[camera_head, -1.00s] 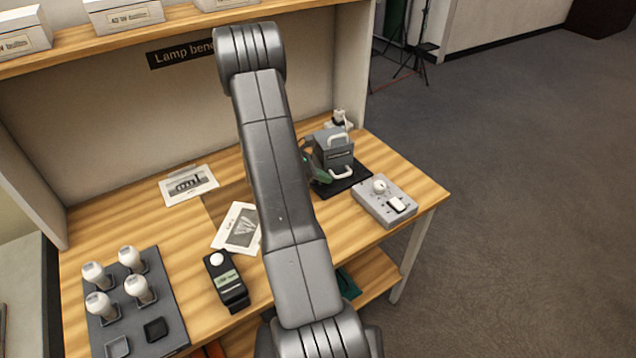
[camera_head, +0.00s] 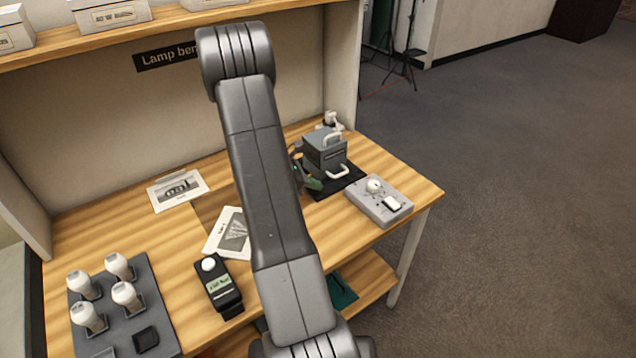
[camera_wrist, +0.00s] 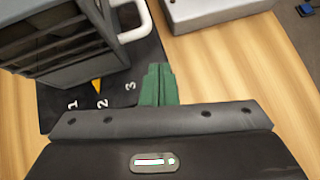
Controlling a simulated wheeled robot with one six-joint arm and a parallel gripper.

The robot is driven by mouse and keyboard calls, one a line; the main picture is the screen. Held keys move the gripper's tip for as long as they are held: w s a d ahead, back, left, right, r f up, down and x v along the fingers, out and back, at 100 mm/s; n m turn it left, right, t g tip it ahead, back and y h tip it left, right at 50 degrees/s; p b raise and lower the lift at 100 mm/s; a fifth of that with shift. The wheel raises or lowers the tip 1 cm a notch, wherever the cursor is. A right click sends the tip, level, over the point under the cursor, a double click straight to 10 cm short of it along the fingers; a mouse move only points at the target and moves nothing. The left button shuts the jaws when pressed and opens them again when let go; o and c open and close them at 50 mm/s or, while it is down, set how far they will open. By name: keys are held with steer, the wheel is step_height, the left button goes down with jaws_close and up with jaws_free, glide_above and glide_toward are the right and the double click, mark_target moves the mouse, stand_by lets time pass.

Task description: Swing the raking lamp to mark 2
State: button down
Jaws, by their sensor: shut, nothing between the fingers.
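The raking lamp (camera_head: 322,152) is a grey box with white handles on a black base plate (camera_head: 345,184) at the right of the bench. In the wrist view its louvred housing (camera_wrist: 50,45) fills the upper left, with a white handle (camera_wrist: 147,22) at its right. The plate shows marks 1, 2 and 3. A yellow pointer (camera_wrist: 97,86) is right by mark 2 (camera_wrist: 102,103). My gripper (camera_wrist: 158,72) has green fingers, shut and empty, to the right of mark 3 and apart from the handle in the picture.
A grey control box (camera_head: 379,200) with a knob stands right of the lamp. A black meter (camera_head: 219,285), printed sheets (camera_head: 178,190) and a tray of white bulbs (camera_head: 150,300) lie left of my arm. Bare wood shows in front of the lamp.

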mark_target(328, 166)
steer(key=s+v, duration=0.1)
steer(key=v, duration=0.9)
steer(key=shift+s+a, duration=0.15)
steer(key=shift+a, duration=0.1)
steer(key=shift+f, duration=0.15)
steer(key=x, duration=0.6)
steer(key=w+x, duration=0.1)
steer(key=x, duration=0.2)
steer(key=d, duration=0.1)
steer(key=w+d, duration=0.1)
steer(key=d+p, duration=0.1)
steer(key=shift+w+d, duration=0.1)
steer(key=shift+w, duration=0.2)
steer(key=shift+w+d, duration=0.2)
steer(key=shift+d, duration=0.15)
steer(key=shift+a, duration=0.1)
